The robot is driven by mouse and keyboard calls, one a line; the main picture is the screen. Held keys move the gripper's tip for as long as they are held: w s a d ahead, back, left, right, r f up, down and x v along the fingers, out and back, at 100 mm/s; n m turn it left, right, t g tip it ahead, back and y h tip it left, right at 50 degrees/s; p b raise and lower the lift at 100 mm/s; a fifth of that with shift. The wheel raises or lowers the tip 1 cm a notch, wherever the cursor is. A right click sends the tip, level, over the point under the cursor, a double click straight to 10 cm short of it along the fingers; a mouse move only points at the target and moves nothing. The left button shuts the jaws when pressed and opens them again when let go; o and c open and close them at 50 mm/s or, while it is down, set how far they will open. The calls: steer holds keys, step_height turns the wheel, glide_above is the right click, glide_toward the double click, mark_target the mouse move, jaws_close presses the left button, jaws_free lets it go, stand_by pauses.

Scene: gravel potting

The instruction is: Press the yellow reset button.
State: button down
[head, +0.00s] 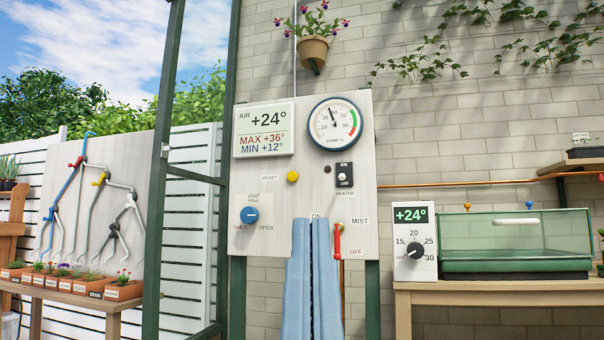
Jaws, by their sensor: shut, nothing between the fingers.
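The yellow reset button (292,176) is a small round knob on the pale control panel (310,270), just right of the RESET label. It is fully in view and nothing touches it. My gripper (314,223) shows at the bottom middle as two long light-blue fingers pointing up, side by side and shut with nothing between them. Its tips appear below and slightly right of the button, apart from it. How far the tips are from the panel I cannot tell. The fingers hide part of the panel's lower middle.
A blue vent knob (250,215) is lower left of the button; a black heater switch (344,173) is to its right. A red mist lever (338,240) is close beside my fingers. A display (264,130) and a round gauge (335,124) are above.

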step_height(320, 180, up, 58)
steer(key=p, duration=5.6)
steer(key=shift+f, duration=0.1)
